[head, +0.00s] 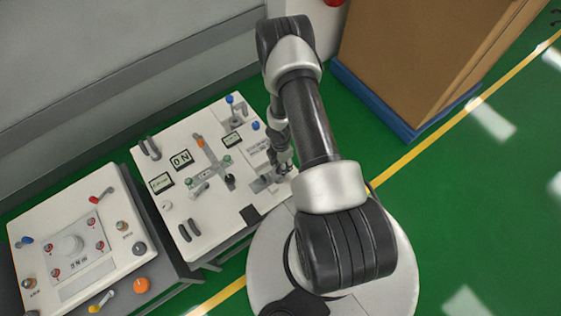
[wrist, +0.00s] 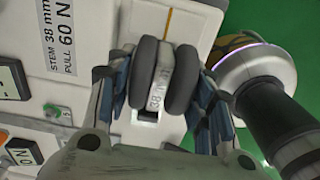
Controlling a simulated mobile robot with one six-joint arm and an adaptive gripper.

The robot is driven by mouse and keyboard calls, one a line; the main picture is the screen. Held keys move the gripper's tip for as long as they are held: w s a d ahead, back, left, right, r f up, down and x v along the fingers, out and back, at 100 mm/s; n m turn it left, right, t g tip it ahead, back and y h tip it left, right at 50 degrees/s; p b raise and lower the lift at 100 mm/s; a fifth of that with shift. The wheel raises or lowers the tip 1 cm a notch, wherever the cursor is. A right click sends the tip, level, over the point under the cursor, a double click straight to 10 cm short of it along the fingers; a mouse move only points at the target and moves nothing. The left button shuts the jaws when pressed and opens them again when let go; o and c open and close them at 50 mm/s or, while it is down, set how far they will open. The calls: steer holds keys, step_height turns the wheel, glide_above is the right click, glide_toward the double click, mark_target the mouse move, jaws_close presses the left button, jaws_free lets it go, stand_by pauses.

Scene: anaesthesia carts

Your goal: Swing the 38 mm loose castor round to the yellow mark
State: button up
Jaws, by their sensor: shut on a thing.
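The 38 mm castor (wrist: 150,102) has two dark wheels on a grey body printed "38". It sits at the edge of a white panel (wrist: 100,15), beside a label (wrist: 66,38) reading "STEM 38 mm PULL 60 N". A thin yellow-orange mark (wrist: 169,22) runs on the panel just above the castor, nearly in line with its body. My gripper (wrist: 163,88) is shut on the castor, one finger at each side of the wheels. In the head view my gripper (head: 282,166) is at the panel's right side; the arm partly hides the spot and the castor cannot be made out.
The white cart top (head: 222,212) carries several knobs, handles and small displays. A second white panel (head: 100,262) with knobs stands to its left. A brown box (head: 410,50) on a blue base stands at the upper right. Green floor lies open at right.

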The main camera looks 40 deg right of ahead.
steer(key=o, duration=1.4)
steer(key=shift+c, duration=0.2)
